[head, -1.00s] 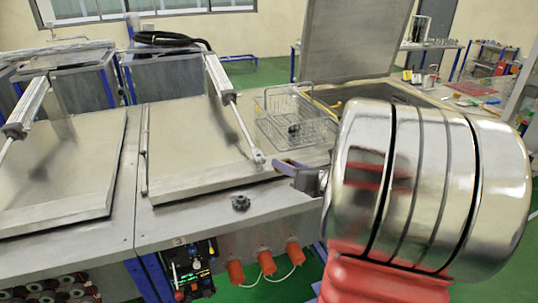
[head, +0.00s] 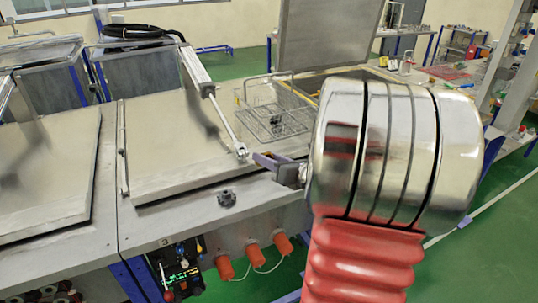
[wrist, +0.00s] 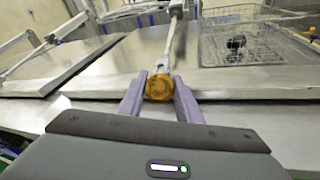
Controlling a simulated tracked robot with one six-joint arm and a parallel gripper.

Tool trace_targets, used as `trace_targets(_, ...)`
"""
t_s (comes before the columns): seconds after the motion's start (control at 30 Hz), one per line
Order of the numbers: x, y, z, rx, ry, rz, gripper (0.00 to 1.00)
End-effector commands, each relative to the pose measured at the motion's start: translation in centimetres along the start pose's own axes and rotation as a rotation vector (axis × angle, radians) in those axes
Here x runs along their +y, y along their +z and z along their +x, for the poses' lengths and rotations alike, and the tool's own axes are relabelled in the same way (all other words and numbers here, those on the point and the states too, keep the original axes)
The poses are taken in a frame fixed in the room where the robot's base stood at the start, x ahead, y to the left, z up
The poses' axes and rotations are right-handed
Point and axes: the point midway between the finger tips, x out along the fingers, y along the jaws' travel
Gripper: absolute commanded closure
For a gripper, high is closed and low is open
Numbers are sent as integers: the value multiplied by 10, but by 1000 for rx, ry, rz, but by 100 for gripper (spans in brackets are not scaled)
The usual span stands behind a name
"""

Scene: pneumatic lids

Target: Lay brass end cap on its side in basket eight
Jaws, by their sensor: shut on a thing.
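My gripper (wrist: 158,92) has pale purple fingers, shut on the brass end cap (wrist: 158,87), whose round golden face shows between the fingertips in the wrist view. In the head view my gripper (head: 268,162) is small beside my large shiny arm link, and I cannot make out the cap there. A wire basket (head: 262,92) stands on the bench beyond the gripper; it also shows at the upper right of the wrist view (wrist: 212,42). A dark knobbed thing (wrist: 236,43) lies inside it. I see no number on the basket. The cap is held short of the basket, to its left in the wrist view.
A flat metal lid (head: 175,145) with a pneumatic cylinder (head: 195,65) lies left of the basket. A raised lid (head: 330,35) stands behind it. A dark knob (head: 227,199) sits on the bench's front ledge. Orange plugs (head: 254,252) jut from the front.

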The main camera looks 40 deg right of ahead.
Motion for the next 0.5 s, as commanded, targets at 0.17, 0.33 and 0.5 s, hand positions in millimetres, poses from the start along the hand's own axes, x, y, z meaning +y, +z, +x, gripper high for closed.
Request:
trace_targets(0.17,-4,-12,2,0,-1,2,100)
trace_targets(0.33,-8,-23,5,0,1,2,100)
trace_targets(0.5,-11,-34,7,1,0,3,100)
